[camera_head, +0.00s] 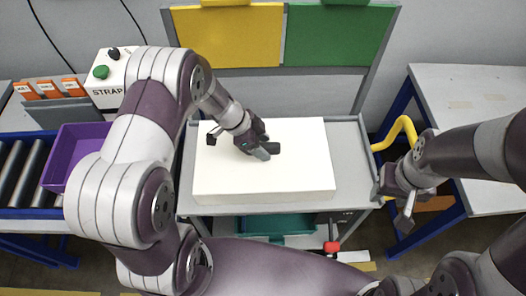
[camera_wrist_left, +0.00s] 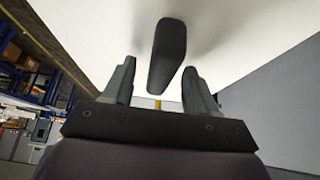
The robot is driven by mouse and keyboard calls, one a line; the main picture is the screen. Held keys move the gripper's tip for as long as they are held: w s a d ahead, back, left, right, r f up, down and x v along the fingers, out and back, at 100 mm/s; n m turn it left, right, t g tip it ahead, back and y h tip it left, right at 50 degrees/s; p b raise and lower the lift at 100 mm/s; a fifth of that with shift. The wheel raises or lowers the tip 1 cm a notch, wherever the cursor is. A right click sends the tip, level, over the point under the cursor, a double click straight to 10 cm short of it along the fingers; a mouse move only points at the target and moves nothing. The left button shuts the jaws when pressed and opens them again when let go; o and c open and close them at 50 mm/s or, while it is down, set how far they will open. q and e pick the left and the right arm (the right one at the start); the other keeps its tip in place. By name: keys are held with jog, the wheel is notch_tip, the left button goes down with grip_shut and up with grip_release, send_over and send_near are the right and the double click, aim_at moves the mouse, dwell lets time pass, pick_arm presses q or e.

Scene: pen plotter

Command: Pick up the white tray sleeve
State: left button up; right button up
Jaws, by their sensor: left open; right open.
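The white tray sleeve (camera_head: 262,183) is a large flat white box lying on the grey cart. Its white face also fills much of the left wrist view (camera_wrist_left: 240,45). A dark grey handle-like bar (camera_wrist_left: 168,50) stands out from that face. My left gripper (camera_head: 266,150) is over the middle of the sleeve. In the wrist view the left gripper (camera_wrist_left: 158,78) is open, with the bar lying between and beyond its fingertips; a gap shows on both sides. My right gripper (camera_head: 404,208) is open and empty, to the right of the cart, away from the sleeve.
The grey cart (camera_head: 352,165) has yellow (camera_head: 228,38) and green (camera_head: 335,38) panels behind it. A purple bin (camera_head: 72,150) sits on rollers at the left, near a white box with a green button (camera_head: 101,72). A grey table (camera_head: 480,110) stands right, beside a yellow curved tube (camera_head: 396,128).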

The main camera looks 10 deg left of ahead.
pick_arm(q)
jog(key=shift+d+f, duration=0.1)
jog(key=shift+f, duration=0.25)
jog(key=shift+f+b, duration=0.1)
jog(key=shift+b, duration=0.25)
jog(key=shift+c, duration=0.3)
grip_shut()
